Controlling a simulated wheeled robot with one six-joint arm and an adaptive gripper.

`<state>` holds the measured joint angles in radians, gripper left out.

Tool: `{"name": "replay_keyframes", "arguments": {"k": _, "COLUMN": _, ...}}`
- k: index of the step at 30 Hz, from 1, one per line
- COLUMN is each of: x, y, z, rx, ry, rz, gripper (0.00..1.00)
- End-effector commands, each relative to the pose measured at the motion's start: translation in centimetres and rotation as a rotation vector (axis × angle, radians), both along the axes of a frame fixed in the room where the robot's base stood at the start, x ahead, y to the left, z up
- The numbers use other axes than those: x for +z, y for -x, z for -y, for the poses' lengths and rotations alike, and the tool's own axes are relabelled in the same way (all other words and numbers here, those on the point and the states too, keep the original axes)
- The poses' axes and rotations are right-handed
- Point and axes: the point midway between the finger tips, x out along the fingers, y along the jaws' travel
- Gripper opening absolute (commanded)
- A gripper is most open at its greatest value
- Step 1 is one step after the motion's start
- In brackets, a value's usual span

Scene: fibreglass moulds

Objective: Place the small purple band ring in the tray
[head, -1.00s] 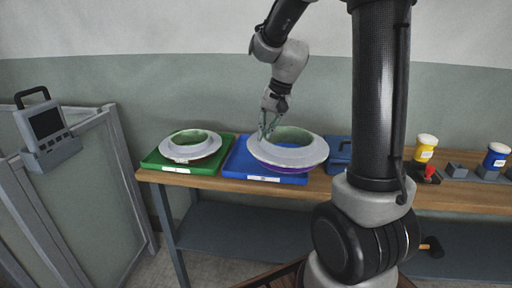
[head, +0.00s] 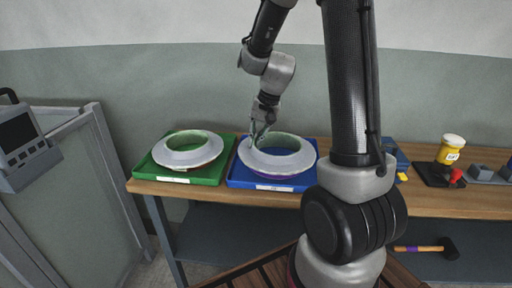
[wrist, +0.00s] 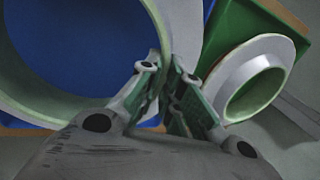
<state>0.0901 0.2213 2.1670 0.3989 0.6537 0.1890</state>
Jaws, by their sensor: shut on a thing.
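The purple band ring (head: 300,161) is a pale grey flanged ring with a green inside and a purple band below its flange. It is over the blue tray (head: 238,178); I cannot tell whether it touches the tray floor. My gripper (head: 258,138) reaches down to the ring's left rear rim and is shut on its wall. In the wrist view my gripper (wrist: 167,78) has the ring's wall (wrist: 183,25) between its fingers, and the blue tray's floor (wrist: 85,45) shows through the opening.
A green tray (head: 146,170) to the left holds another flanged ring (head: 182,159). Both trays are on a wooden bench (head: 440,205). To the right are a blue box (head: 397,156), partly hidden by my arm, and a yellow-labelled jar (head: 451,150). A mallet (head: 440,248) is lower right.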

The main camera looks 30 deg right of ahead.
Motion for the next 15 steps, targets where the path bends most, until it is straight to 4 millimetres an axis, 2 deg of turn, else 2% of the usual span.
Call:
{"name": "replay_keyframes", "arguments": {"k": 3, "x": -2.0, "y": 0.0, "z": 0.0, "rx": -0.001, "ry": -0.001, "rz": -0.005, "gripper": 0.00}}
{"name": "replay_keyframes", "arguments": {"k": 5, "x": -2.5, "y": 0.1, "z": 0.0, "rx": 0.001, "ry": 0.000, "rz": -0.002, "gripper": 0.00}}
{"name": "replay_keyframes", "arguments": {"k": 13, "x": -2.7, "y": 0.0, "z": 0.0, "rx": 0.001, "ry": 0.001, "rz": 0.000, "gripper": 0.00}}
{"name": "replay_keyframes", "arguments": {"k": 15, "x": -2.7, "y": 0.0, "z": 0.0, "rx": 0.000, "ry": 0.000, "rz": -0.001, "gripper": 0.18}}
